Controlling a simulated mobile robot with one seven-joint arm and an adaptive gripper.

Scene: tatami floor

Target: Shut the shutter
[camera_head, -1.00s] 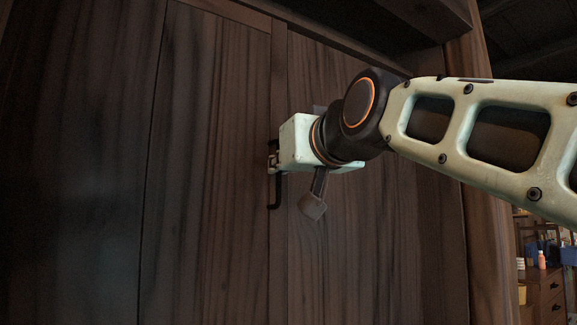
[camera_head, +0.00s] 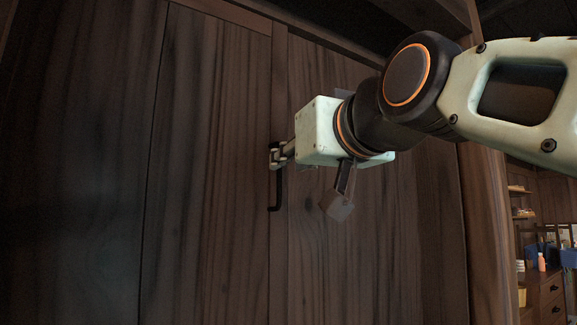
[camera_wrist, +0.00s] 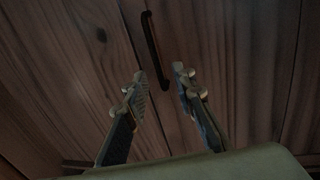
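The shutter (camera_head: 215,200) is a dark brown wooden panel front, seen standing upright in the head view; its boards also fill the wrist view (camera_wrist: 60,70). A thin black bar handle (camera_head: 276,195) is fixed upright near a seam between panels. In the wrist view the handle (camera_wrist: 153,45) runs down toward the space between my fingertips. My gripper (camera_head: 277,155) is at the upper part of the handle in the head view. In the wrist view my gripper (camera_wrist: 159,76) has its two fingers apart. Whether the fingers touch the handle is unclear.
A wooden post (camera_head: 488,220) stands at the right side of the shutter. Beyond it, a drawer cabinet (camera_head: 547,292) holds small items, including an orange bottle (camera_head: 542,262). Dark wooden beams run above the shutter.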

